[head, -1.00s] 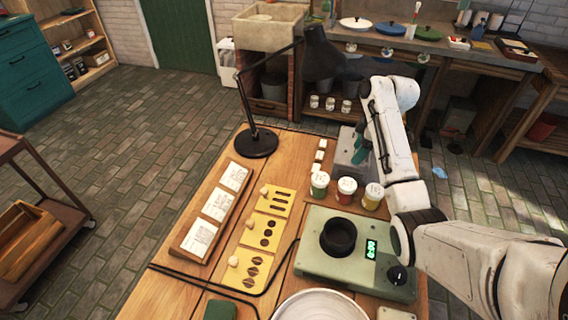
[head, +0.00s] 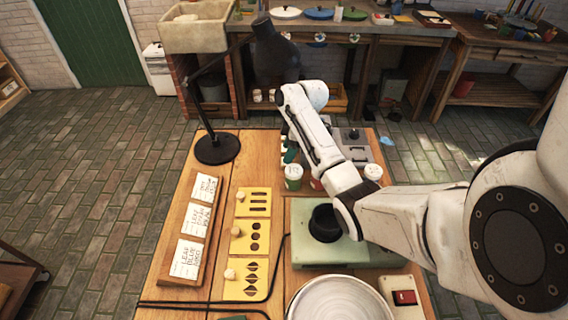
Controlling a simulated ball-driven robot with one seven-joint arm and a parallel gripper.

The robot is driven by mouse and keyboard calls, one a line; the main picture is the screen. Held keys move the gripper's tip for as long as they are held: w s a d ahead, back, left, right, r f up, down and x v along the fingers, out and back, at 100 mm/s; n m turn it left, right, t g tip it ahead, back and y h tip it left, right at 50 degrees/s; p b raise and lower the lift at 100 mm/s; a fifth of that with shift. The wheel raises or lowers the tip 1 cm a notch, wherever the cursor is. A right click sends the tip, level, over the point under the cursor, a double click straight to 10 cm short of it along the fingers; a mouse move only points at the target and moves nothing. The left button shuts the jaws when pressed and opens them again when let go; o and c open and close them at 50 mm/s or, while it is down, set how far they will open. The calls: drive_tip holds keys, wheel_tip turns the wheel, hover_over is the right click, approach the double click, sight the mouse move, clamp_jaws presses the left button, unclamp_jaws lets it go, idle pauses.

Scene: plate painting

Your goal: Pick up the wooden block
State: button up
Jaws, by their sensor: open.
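I cannot make out a separate wooden block for certain. The small pale blocks seen earlier behind the paint cups are now hidden by my arm and gripper. Three yellow stencil plates (head: 253,203) with pale wooden knobs lie left of the cups.
A black desk lamp (head: 216,148) stands at the back left, its arm reaching over the table. A wooden rack (head: 186,276) holds several labelled cards. A green machine (head: 303,243), a white round plate (head: 338,302) and a red-switch box (head: 404,297) fill the front right.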

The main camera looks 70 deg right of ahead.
drive_tip(key=x, duration=0.4)
drive_tip(key=shift+s+f, duration=0.1)
drive_tip(key=shift+f, duration=0.15)
drive_tip(key=c, duration=0.8)
drive_tip(key=shift+r, duration=0.1)
